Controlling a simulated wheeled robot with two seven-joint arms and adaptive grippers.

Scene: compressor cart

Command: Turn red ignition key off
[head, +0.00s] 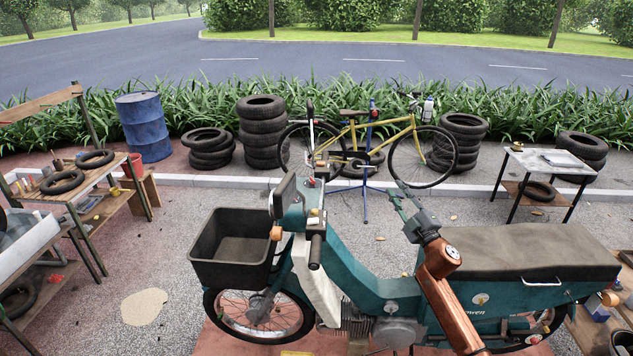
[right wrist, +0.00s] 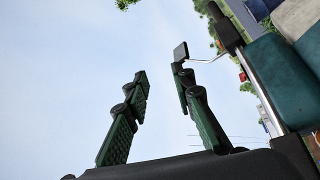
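A teal moped (head: 375,265) with a dark seat stands in the foreground, its handlebar and mirrors left of center. I cannot clearly make out the red ignition key. A small red spot (right wrist: 242,76) shows beside the handlebar in the right wrist view, but I cannot tell what it is. My right gripper (head: 396,190) is above the moped, right of the handlebar and apart from it. In the right wrist view its two green-padded fingers (right wrist: 158,92) are spread, with only sky between them. My left gripper is not in view.
A dark basket (head: 235,262) is at the moped's front. A yellow bicycle (head: 378,135) on a stand and tire stacks (head: 262,130) are behind. Workbenches (head: 95,185) stand at left, and a small table (head: 545,160) at right. Open pavement lies left of the basket.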

